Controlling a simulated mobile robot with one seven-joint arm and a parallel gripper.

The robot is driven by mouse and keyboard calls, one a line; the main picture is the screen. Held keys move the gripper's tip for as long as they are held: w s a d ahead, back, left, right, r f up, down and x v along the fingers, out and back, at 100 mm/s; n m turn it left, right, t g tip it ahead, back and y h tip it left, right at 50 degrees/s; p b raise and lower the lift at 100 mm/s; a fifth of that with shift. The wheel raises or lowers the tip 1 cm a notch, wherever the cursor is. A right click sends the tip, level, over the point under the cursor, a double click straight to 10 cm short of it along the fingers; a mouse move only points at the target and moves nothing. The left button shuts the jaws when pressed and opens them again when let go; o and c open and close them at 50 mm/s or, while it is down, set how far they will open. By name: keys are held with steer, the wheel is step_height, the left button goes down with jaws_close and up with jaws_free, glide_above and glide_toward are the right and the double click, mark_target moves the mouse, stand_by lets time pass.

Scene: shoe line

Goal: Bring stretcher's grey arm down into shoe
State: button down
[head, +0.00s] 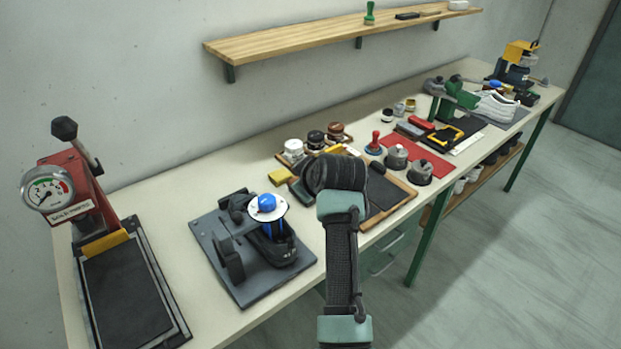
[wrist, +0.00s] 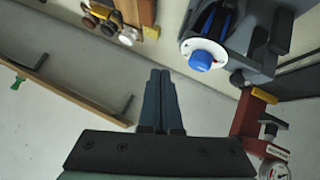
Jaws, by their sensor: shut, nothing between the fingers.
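A dark grey stand (head: 250,283) on the bench holds a black shoe (head: 280,246). A blue post topped by a white disc and blue knob (head: 266,203) rises from the shoe opening. Dark grey upright parts (head: 229,258) stand beside the shoe. I cannot tell which part is the stretcher's arm. In the wrist view the blue knob (wrist: 200,60) and grey stand (wrist: 262,58) are upper right, beyond my fingers. My gripper (wrist: 158,72) is shut and empty, apart from the stand. In the head view my own arm hides the fingers.
A red press with a gauge (head: 47,189) stands at the left. Pots, brushes and a red mat (head: 432,168) crowd the bench right of my arm. A green stand (head: 447,103) and white shoe (head: 497,106) are farther back. A wooden shelf (head: 330,33) hangs above.

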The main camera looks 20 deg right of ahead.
steer(key=shift+s+d+r, duration=0.25)
steer(key=shift+s+r, duration=0.4)
steer(key=shift+s+d+r, duration=0.2)
steer(key=shift+s+r, duration=0.4)
